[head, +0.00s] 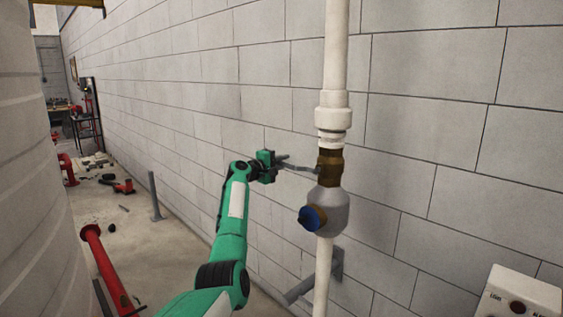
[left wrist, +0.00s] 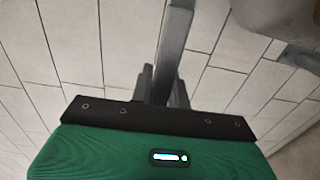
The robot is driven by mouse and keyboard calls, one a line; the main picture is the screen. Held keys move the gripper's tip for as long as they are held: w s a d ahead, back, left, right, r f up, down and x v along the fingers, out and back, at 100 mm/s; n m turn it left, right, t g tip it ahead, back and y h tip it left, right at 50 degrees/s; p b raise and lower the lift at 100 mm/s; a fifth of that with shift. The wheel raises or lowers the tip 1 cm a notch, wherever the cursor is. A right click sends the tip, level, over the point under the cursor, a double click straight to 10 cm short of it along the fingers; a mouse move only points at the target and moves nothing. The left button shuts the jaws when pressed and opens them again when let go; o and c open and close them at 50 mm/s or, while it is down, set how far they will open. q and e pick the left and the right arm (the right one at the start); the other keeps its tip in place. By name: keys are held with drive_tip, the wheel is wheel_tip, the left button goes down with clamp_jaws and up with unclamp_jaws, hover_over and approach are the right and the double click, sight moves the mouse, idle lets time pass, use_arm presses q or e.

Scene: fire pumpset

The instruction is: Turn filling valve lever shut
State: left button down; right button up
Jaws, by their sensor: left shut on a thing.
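The filling valve has a brass body (head: 329,167) on a white vertical pipe in the head view. Its thin grey lever (head: 300,168) sticks out to the left, roughly level. My left gripper (head: 282,163) is at the lever's outer end, with its jaws shut on it. In the left wrist view the lever (left wrist: 174,50) runs up from between the dark fingers (left wrist: 163,88), and its held end is partly hidden by them. My right gripper is in neither view.
A grey fitting with a blue cap (head: 312,218) sits just below the valve. A block wall (head: 430,130) stands close behind. A wall bracket (head: 315,280) holds the pipe lower down. A control box (head: 520,297) is at lower right, and a large pale tank (head: 35,180) at left.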

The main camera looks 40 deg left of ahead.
use_arm(q)
drive_tip(key=shift+f, duration=0.1)
drive_tip(key=c, duration=1.3)
unclamp_jaws()
drive_tip(key=shift+c, duration=0.2)
drive_tip(key=shift+s+a+f, duration=0.1)
drive_tip(key=shift+s, duration=0.4)
drive_tip(key=s+b, duration=0.5)
drive_tip(key=s, duration=0.8)
drive_tip(key=shift+a, duration=0.45)
drive_tip(key=shift+w, duration=0.1)
